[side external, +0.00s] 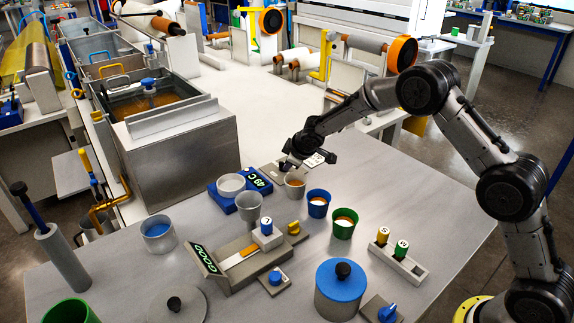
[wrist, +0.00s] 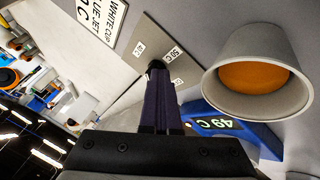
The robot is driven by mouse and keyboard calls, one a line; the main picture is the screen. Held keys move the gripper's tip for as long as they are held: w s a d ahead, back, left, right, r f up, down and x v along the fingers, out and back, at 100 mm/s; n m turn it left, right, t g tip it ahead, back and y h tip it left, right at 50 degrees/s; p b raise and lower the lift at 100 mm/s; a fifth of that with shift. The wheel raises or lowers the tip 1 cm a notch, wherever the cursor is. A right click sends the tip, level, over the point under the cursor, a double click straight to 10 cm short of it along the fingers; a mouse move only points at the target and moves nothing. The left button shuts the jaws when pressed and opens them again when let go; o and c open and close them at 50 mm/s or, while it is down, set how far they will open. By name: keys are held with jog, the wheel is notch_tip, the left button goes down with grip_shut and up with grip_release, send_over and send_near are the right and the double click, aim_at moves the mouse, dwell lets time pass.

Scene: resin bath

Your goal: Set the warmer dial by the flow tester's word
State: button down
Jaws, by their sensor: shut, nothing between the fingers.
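My gripper (side external: 288,164) is shut and empty, low over a grey dial plate (side external: 266,171) behind the warmer. In the wrist view the closed fingertips (wrist: 157,66) are at the plate (wrist: 145,40), beside a "50 C" label (wrist: 171,53); other labels are partly hidden. I cannot make out the dial's pointer or whether the fingers touch it. The blue warmer (side external: 222,203) carries a pale dish (side external: 231,184), and its display (side external: 258,179) reads 49 C, also in the wrist view (wrist: 217,123). The flow tester's display (side external: 204,259) reads GOOD in green.
A white cup (side external: 295,189) with orange liquid stands close to my gripper. Blue (side external: 318,207) and green (side external: 343,228) cups stand to its right. An empty-looking grey cup (side external: 249,209) is near the warmer. A printed card (wrist: 103,22) lies beyond the plate.

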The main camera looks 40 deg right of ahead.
jog(key=shift+d, duration=0.85)
jog(key=shift+w+d, duration=0.25)
jog(key=shift+d, duration=0.3)
jog(key=shift+w, duration=0.1)
dwell(1.0)
